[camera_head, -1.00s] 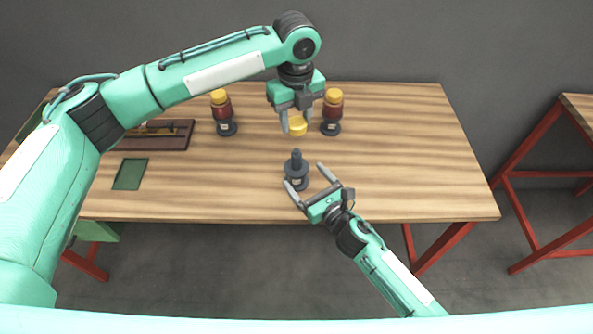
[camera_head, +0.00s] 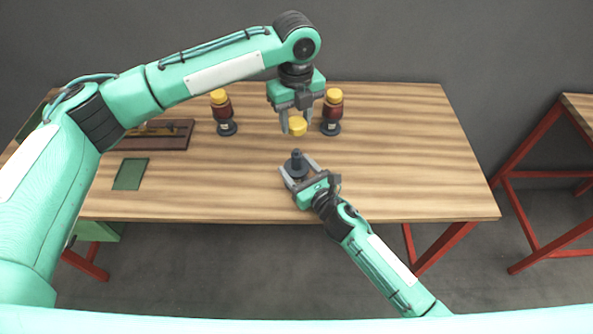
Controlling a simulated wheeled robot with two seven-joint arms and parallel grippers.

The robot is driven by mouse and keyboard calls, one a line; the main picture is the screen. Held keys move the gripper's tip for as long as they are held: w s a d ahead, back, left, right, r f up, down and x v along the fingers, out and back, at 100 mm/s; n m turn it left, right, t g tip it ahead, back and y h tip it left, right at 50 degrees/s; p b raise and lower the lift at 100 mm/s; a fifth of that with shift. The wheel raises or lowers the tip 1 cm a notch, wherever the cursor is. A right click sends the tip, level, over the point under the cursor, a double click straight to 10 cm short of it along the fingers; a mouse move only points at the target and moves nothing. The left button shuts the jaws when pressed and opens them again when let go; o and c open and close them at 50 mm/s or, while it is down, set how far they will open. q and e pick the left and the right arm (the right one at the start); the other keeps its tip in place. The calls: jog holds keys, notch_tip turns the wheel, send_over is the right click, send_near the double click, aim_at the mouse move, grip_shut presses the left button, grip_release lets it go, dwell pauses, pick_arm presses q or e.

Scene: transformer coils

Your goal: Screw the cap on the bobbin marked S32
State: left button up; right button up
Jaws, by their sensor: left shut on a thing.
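A dark grey bobbin (camera_head: 297,163) with a threaded-looking post stands upright near the middle of the table; its marking is too small to read. My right gripper (camera_head: 298,166) reaches in from the front right, its two fingers apart on either side of the bobbin's lower part. I cannot tell whether they touch it. My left gripper (camera_head: 297,122) points down behind the bobbin, shut on a yellow cap (camera_head: 298,127). The cap is held above the table, behind the bobbin post and apart from it.
Two reddish-brown coils with yellow caps stand at the back, one left (camera_head: 224,113) and one right (camera_head: 332,112). A brown tray (camera_head: 175,141) and a green pad (camera_head: 130,174) lie at the left. The table (camera_head: 410,150) is clear at the right.

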jog(key=shift+c, duration=0.9)
pick_arm(q)
send_over(296, 149)
jog(key=shift+f, duration=2.5)
jog(key=shift+f, duration=0.1)
jog(key=shift+f, duration=0.8)
jog(key=shift+f, duration=0.55)
